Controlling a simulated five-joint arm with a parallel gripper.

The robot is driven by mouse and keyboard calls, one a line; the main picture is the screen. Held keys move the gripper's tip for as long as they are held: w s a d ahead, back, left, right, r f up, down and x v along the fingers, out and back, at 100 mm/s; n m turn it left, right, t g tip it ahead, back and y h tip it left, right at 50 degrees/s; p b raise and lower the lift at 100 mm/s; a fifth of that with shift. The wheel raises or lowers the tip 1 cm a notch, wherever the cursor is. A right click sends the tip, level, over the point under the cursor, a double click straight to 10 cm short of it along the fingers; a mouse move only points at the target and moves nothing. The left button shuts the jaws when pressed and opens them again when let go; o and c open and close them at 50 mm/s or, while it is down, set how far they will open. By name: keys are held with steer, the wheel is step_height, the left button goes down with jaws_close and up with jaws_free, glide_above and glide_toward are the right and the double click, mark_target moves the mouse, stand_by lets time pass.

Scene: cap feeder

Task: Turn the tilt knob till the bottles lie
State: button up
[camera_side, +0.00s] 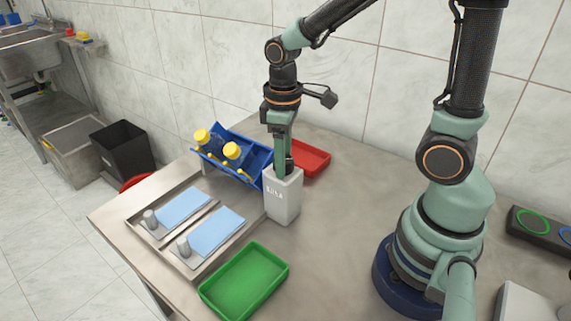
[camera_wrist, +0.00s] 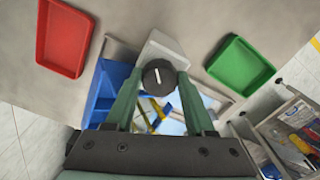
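The tilt knob (camera_wrist: 158,79) is black and round with a white mark, on top of a pale grey box (camera_side: 284,199). The box also shows in the wrist view (camera_wrist: 166,47). My gripper (camera_side: 283,169) points down at the box top. In the wrist view its fingers (camera_wrist: 159,73) stand on either side of the knob, close to its rim; whether they touch it is unclear. Two bottles with yellow caps (camera_side: 202,136) (camera_side: 232,150) lean at a slant in a blue cradle (camera_side: 266,157) left of the box. In the side view the knob is hidden.
A green tray (camera_side: 245,282) lies in front of the box and a red tray (camera_side: 312,159) behind it. A metal tray (camera_side: 202,262) with light blue pads lies at the left. A black bin (camera_side: 121,150) stands beyond the table. Bare table lies right of the box.

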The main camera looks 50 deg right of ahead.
jaws_close()
steer(key=m, duration=0.4)
steer(key=shift+m, duration=0.3)
steer(key=m, duration=0.5)
steer(key=o, duration=0.9)
jaws_free()
